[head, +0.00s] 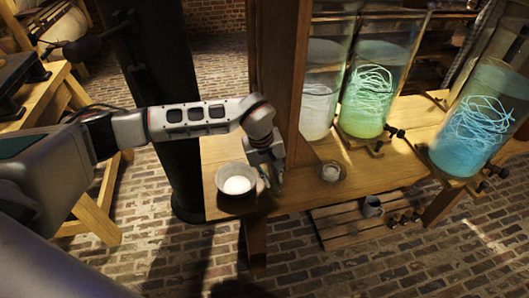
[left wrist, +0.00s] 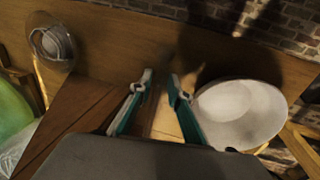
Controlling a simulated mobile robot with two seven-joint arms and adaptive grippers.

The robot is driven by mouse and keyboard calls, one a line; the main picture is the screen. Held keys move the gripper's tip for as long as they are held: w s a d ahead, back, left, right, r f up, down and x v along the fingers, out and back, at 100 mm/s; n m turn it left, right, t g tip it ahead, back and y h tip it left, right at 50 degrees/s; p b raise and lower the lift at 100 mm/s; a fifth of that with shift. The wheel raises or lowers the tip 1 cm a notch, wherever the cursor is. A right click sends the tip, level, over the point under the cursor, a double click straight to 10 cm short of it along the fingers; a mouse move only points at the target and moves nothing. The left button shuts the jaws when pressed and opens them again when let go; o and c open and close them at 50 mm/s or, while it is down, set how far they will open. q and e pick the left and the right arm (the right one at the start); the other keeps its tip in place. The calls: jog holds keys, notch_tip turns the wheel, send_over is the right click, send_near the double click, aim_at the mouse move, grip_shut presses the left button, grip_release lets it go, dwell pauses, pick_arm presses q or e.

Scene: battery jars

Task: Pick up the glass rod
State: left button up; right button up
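I cannot make out the glass rod in either view. My left gripper (head: 270,182) is low over the front of the wooden table, between the white bowl and the foot of the wooden post. In the left wrist view, the two fingers of my left gripper (left wrist: 160,80) are apart, with no clear object between them. The white bowl (head: 238,180) holds something white and stands just left of the gripper. In the left wrist view the bowl (left wrist: 240,112) is right of the fingers. My right gripper is not in view.
A thick wooden post (head: 277,70) rises behind my gripper. A small glass dish (head: 332,172) stands to its right. Glass jars with glowing strands, one green (head: 372,85) and one blue (head: 470,130), stand further right. A slatted wooden rack (head: 345,222) lies on the brick floor.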

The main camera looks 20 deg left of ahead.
pick_arm(q)
grip_shut()
jog(key=shift+r, duration=0.1)
